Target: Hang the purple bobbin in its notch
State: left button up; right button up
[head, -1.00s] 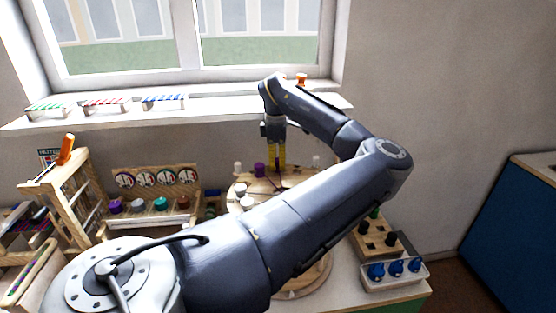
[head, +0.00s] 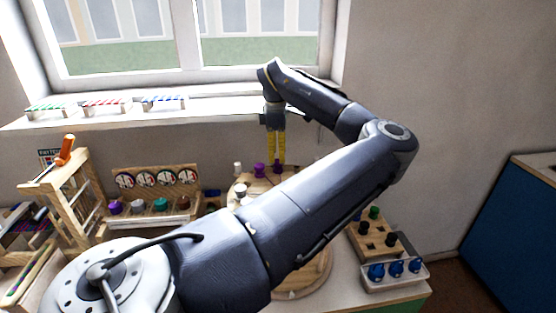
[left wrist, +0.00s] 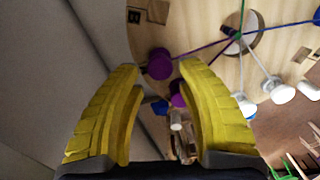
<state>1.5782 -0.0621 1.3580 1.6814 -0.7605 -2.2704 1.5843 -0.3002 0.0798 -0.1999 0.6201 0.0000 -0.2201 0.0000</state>
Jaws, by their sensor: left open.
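My left gripper (head: 277,160) points down over the back part of the round wooden board (head: 248,182). Its yellow fingers are open in the left wrist view (left wrist: 160,70). One purple bobbin (head: 260,169) is at the board's back edge, just left of the fingers. Another purple piece (head: 278,168) shows right under the fingertips. In the left wrist view, one purple bobbin (left wrist: 160,63) lies just beyond the fingertips and a second purple piece (left wrist: 177,96) shows between the fingers. I cannot tell which notch either sits in. My right gripper is not in view.
White bobbins (left wrist: 280,91) and coloured cords surround the board's centre. A peg block (head: 378,238) and a white tray with blue pieces (head: 396,270) stand at right. A wooden rack (head: 72,200) and a stand with coloured pots (head: 155,205) are at left.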

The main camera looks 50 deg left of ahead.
aim_at(277, 160)
pick_arm(q)
notch_tip(277, 160, up, 8)
dwell(0.5)
jog(key=shift+a, duration=0.1)
dwell(0.5)
